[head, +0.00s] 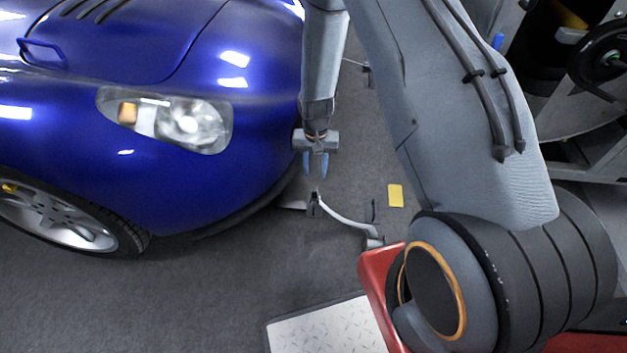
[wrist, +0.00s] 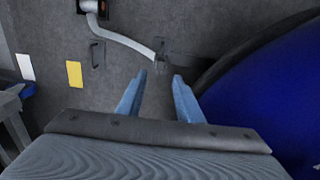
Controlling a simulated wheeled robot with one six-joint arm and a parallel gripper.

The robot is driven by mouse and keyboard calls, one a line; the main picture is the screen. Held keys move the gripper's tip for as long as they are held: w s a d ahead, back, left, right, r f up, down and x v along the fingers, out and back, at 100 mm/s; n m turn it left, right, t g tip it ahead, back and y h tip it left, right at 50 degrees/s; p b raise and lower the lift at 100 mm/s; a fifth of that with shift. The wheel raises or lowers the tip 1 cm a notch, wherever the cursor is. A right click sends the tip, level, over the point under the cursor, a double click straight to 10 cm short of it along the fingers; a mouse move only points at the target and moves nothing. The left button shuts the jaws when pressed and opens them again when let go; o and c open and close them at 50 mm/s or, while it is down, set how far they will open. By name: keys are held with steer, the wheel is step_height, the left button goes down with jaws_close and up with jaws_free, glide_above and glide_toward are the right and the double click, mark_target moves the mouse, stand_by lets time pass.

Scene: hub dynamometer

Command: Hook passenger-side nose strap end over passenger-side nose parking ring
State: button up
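My gripper (head: 316,172) points down beside the blue car's nose, with its two blue fingers apart and nothing between them. In the wrist view my gripper (wrist: 163,76) is open as well. The pale grey strap (head: 345,223) curves from a floor anchor to a dark strap end (head: 315,203) just below the fingertips. The strap end (wrist: 160,62) appears just beyond the fingertips in the wrist view, seemingly not touching them. A thin dark upright piece (head: 373,210), perhaps the parking ring, stands near the anchor; it also shows in the wrist view (wrist: 97,53).
The blue car (head: 190,190) fills the left. The strap's anchor (head: 374,241) is beside a red frame (head: 376,270) and a pale tread plate (head: 325,327). A yellow card (head: 396,195) lies on the grey floor. The floor left of the plate is clear.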

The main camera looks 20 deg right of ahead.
mark_target(315, 189)
steer(key=f, duration=0.3)
steer(key=shift+w+f+b, duration=0.25)
steer(key=shift+w+b, duration=0.1)
steer(key=shift+b, duration=0.05)
steer(key=shift+f+b, duration=2.55)
steer(key=shift+f, duration=1.8)
jaws_close()
steer(key=shift+r+p, duration=0.6)
steer(key=shift+r, duration=0.1)
steer(key=shift+r+p, duration=1.45)
steer(key=shift+r, duration=0.5)
